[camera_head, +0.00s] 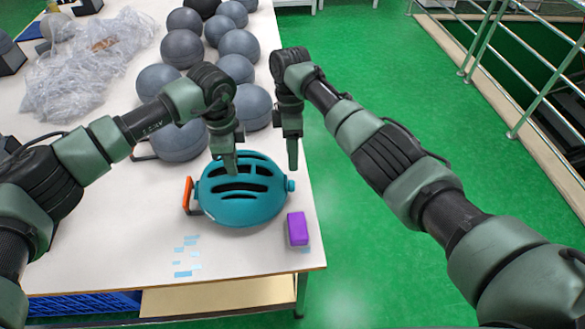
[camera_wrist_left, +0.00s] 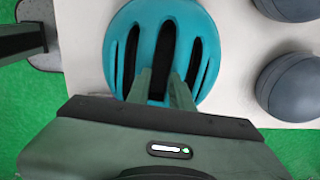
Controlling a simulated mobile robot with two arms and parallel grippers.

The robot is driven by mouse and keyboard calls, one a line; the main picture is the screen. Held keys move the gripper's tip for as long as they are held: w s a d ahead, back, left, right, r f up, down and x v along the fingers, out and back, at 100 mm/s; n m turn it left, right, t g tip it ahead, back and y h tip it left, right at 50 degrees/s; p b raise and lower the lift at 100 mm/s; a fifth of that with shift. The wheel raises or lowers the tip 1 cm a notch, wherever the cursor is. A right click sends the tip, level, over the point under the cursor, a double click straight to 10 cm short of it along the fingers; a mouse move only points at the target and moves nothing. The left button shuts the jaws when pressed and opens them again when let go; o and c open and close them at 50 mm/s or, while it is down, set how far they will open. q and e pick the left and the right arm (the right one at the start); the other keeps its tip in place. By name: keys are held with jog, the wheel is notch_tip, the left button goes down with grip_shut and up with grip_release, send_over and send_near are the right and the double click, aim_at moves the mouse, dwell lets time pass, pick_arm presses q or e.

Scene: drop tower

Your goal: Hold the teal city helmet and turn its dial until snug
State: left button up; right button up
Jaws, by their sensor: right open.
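The teal helmet (camera_head: 243,207) lies on the white table near its front right corner, dark vent slots upward. It also shows in the left wrist view (camera_wrist_left: 204,25). A small teal dial (camera_head: 291,185) sticks out from its right side. My left gripper (camera_head: 232,172) points down over the helmet's top. In the left wrist view its two fingers (camera_wrist_left: 158,82) stand apart over the slots; whether the tips touch the shell is unclear. My right gripper (camera_head: 292,168) is open and points down just above the dial, with nothing seen in it.
A purple block (camera_head: 297,229) lies right of the helmet. An orange-edged piece (camera_head: 188,195) stands at its left side. Several grey balls (camera_head: 180,137) and clear plastic wrap (camera_head: 90,65) lie behind. The table's right edge is close; green floor (camera_head: 380,240) lies beyond.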

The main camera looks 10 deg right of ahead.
jog(key=shift+v, duration=1.1)
jog(key=shift+w+d, duration=0.1)
jog(key=t, duration=0.4)
send_near(293, 184)
jog(key=shift+t, duration=0.3)
jog(key=f, duration=0.6)
jog(key=w+f, duration=0.1)
jog(key=f, duration=0.2)
jog(key=shift+f, duration=0.4)
grip_shut()
